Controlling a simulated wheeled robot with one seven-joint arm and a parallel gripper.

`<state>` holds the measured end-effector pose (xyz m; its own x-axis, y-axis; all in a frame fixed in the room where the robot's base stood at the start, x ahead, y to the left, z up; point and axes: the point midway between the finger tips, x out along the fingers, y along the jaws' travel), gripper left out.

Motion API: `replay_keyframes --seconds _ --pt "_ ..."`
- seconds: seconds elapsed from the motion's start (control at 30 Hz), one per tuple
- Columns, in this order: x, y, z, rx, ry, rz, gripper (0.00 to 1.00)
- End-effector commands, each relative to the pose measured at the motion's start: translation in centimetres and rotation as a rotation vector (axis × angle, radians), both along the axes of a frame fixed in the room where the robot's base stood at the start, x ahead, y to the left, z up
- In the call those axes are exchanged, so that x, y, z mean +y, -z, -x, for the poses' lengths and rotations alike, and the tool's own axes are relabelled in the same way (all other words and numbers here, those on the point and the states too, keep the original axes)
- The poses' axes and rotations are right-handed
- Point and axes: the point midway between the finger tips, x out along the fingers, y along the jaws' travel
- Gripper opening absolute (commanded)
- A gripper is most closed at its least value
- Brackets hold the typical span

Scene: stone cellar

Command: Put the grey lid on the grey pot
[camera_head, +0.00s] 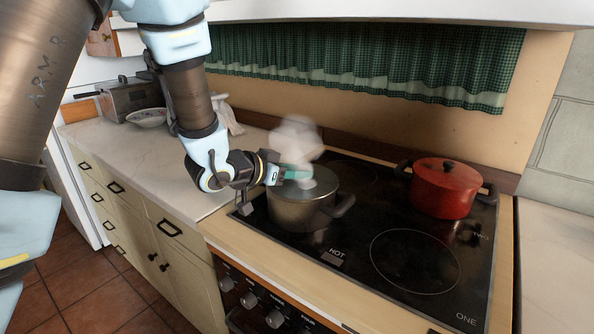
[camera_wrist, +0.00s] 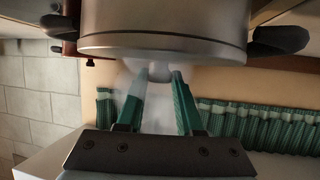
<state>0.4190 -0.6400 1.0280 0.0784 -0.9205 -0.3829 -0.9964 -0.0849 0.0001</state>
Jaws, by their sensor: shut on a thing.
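The grey pot (camera_head: 290,212) stands on the left part of the black hob, with dark side handles. The grey lid (camera_head: 318,184) lies level over the pot's mouth. In the wrist view, which is upside down, the lid (camera_wrist: 165,48) is against the pot body (camera_wrist: 165,15) with no clear gap, though I cannot tell if it is fully seated. My gripper (camera_head: 297,174) comes in from the left, its green fingers (camera_wrist: 160,76) shut on the lid's pale knob (camera_wrist: 160,70). The fingers partly hide the knob.
Pale steam (camera_head: 297,138) rises above the pot. A red pot (camera_head: 442,190) with its lid on stands at the back right of the hob (camera_head: 355,250). The front right ring is bare. A bowl (camera_head: 147,117) and a metal toaster (camera_head: 130,97) stand on the left counter.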

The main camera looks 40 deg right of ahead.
Motion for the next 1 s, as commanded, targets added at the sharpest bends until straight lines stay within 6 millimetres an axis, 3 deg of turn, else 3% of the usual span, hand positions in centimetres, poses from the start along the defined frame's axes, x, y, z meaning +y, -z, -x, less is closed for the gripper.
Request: replay_keyframes --seconds 0.2,0.23,0.53,0.83,1.0 --pt "0.0 -0.1 0.0 0.0 0.0 0.001 0.0" --pt "0.0 -0.1 0.0 0.0 0.0 0.001 0.37" --pt "0.0 0.0 0.0 0.0 -0.001 0.0 0.7" --pt "0.2 -0.1 0.0 0.001 -0.001 0.0 0.7" --pt "2.0 -0.7 0.0 0.0 -0.003 0.002 0.7"
